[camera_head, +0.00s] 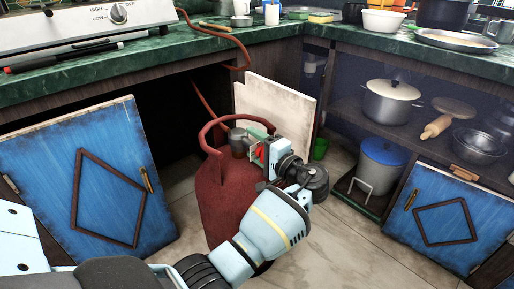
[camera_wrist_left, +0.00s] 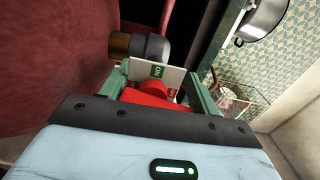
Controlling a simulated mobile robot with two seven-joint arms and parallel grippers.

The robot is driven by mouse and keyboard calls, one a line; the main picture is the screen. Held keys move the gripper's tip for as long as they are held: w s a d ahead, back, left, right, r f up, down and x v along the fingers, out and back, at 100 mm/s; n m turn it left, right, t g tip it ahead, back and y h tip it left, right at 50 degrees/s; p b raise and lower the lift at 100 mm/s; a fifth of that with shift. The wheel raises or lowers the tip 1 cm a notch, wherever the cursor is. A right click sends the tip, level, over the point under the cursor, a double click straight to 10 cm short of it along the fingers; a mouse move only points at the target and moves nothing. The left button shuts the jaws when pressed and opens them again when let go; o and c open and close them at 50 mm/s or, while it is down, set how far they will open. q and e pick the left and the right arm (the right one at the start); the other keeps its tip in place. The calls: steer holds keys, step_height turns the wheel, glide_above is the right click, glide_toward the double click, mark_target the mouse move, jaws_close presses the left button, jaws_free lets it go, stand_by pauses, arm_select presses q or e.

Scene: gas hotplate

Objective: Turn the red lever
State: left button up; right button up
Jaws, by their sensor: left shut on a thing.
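The red lever (camera_head: 260,153) shows at the top of a dark red gas cylinder (camera_head: 227,207) in the head view, beside a grey regulator (camera_head: 238,141). My left gripper (camera_head: 266,142) reaches in from below and is shut on the lever. In the left wrist view the red lever (camera_wrist_left: 152,91) sits between the two green fingers of my left gripper (camera_wrist_left: 158,82). A white label with green and red marks lies just behind it. The regulator's grey body (camera_wrist_left: 154,47) is above. The fingertips' exact contact is partly hidden. My right gripper is not in view.
An orange hose (camera_head: 202,105) runs up from the cylinder towards the hotplate (camera_head: 70,25). An open blue door (camera_head: 90,180) stands left, and a white panel (camera_head: 282,105) leans behind the cylinder. Shelves with a pot (camera_head: 390,104) are right. The floor ahead is clear.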

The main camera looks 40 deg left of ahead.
arm_select(q)
steer(key=shift+n+b, duration=0.3)
steer(key=shift+n, duration=0.8)
steer(key=o, duration=0.9)
steer(key=shift+o, duration=0.2)
steer(key=shift+d, duration=0.1)
steer(key=d+p, duration=0.1)
steer(key=d, duration=0.6)
steer(key=shift+s+d, duration=0.3)
steer(key=shift+s, duration=0.05)
